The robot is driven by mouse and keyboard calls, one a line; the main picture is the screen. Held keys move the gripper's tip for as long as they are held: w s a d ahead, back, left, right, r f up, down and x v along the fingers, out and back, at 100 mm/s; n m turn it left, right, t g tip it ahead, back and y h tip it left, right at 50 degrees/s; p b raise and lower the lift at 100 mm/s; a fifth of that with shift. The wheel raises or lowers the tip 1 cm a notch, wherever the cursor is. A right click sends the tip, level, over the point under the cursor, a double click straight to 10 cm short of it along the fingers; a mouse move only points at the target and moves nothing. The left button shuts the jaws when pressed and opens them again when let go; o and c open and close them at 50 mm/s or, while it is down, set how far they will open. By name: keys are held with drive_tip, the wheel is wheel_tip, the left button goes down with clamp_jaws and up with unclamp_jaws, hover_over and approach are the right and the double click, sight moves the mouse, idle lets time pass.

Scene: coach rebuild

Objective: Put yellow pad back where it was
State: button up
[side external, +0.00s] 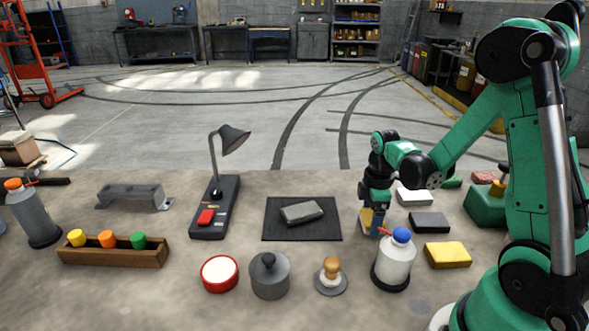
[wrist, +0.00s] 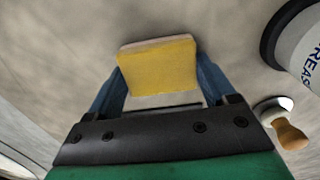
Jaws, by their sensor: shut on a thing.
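My gripper (side external: 374,225) is low over the table, right of the black mat. In the wrist view its blue fingers (wrist: 160,85) are shut on a yellow pad (wrist: 158,68) with a pale edge. In the side view the held yellow pad (side external: 366,216) shows only as a small strip by the fingers. I cannot tell whether it touches the table. A second yellow block (side external: 447,255) lies flat at the right, in front of a black block (side external: 430,222). A white block (side external: 414,197) lies behind that.
A white bottle with a blue cap (side external: 393,262) stands close in front of my gripper. A grey block (side external: 301,212) lies on the black mat (side external: 275,232). A wooden-knobbed stamp (side external: 331,274) and a grey lidded pot (side external: 269,278) stand at the front. A lamp (side external: 216,208) stands left.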

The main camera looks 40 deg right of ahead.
sight(371, 217)
drive_tip(key=shift+f, duration=0.2)
drive_tip(key=o, duration=1.1)
wheel_tip(371, 217, up, 12)
drive_tip(key=a+r+m+t, duration=0.1)
drive_tip(key=a+m+t, duration=0.6)
drive_tip(key=a, duration=0.7)
drive_tip(key=shift+r+m, duration=0.3)
drive_tip(key=shift+m, duration=0.7)
